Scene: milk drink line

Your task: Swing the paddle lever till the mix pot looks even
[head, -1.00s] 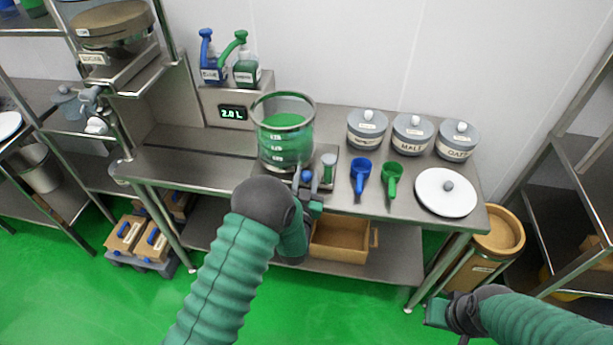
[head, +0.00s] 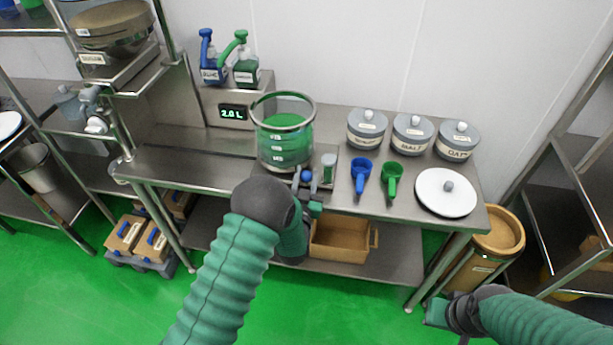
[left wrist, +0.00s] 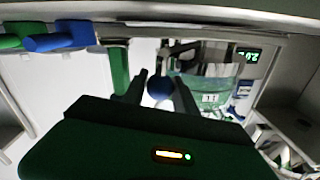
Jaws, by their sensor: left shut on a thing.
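The mix pot (head: 286,150), a clear vessel with white marks and green contents, stands on the steel bench. The green surface looks fairly even from above; finer streaks are too small to tell. The blue knob of the paddle lever (head: 306,176) shows at the pot's front. My left gripper (head: 310,196) is at the knob, partly hidden by its own arm. In the left wrist view the blue knob (left wrist: 160,88) sits between my left gripper's fingers (left wrist: 160,92), which are shut on it. My right gripper (head: 438,314) hangs low at the right, away from the bench.
A display (head: 233,112) reads 2.0 L behind the pot. A wooden box (head: 340,240) sits on the lower shelf. The bench's left is clear.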

